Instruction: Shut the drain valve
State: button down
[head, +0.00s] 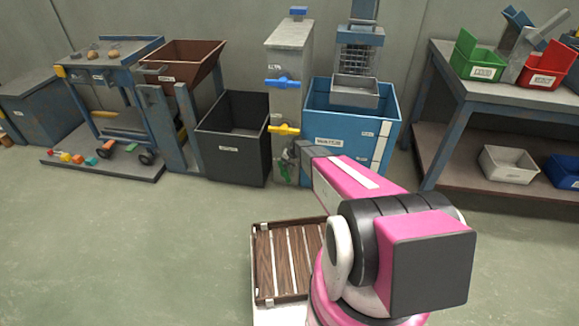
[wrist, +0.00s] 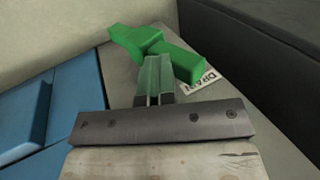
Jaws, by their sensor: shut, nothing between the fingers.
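The drain valve has a green handle (head: 285,164) low on the front of the grey pillar (head: 289,50) in the head view, partly hidden by my arm. In the wrist view the green handle (wrist: 180,58) lies slanted, upper left to lower right, beside a white label (wrist: 198,83) reading DRAIN. My gripper (wrist: 153,82) is shut and empty, its fingertips close to the handle's middle. I cannot tell whether they touch it. In the head view the fingertips are hard to make out beside the pillar.
Above the green handle are a yellow valve (head: 284,129) and a blue valve (head: 283,81). A black bin (head: 232,150) stands left of the pillar, the blue water tank (head: 334,143) right. A slatted wooden tray (head: 262,262) lies in front. Floor at left is clear.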

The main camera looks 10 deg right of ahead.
aim_at(281, 163)
jog(key=shift+w+a+f, duration=0.1)
jog(key=shift+w+a, duration=0.15)
jog(key=shift+a, duration=0.5)
jog(key=shift+w+a+f, duration=0.1)
jog(key=shift+w+a, duration=0.15)
jog(key=shift+a, duration=0.45)
jog(key=a+f+h, duration=0.1)
jog(key=a, duration=0.1)
jog(key=w+a+f+h, duration=0.1)
jog(key=a+f, duration=0.1)
jog(key=shift+w+g+h, duration=0.1)
jog(key=shift+g+h, duration=0.3)
jog(key=shift+a+f, duration=0.15)
jog(key=shift+f, duration=0.05)
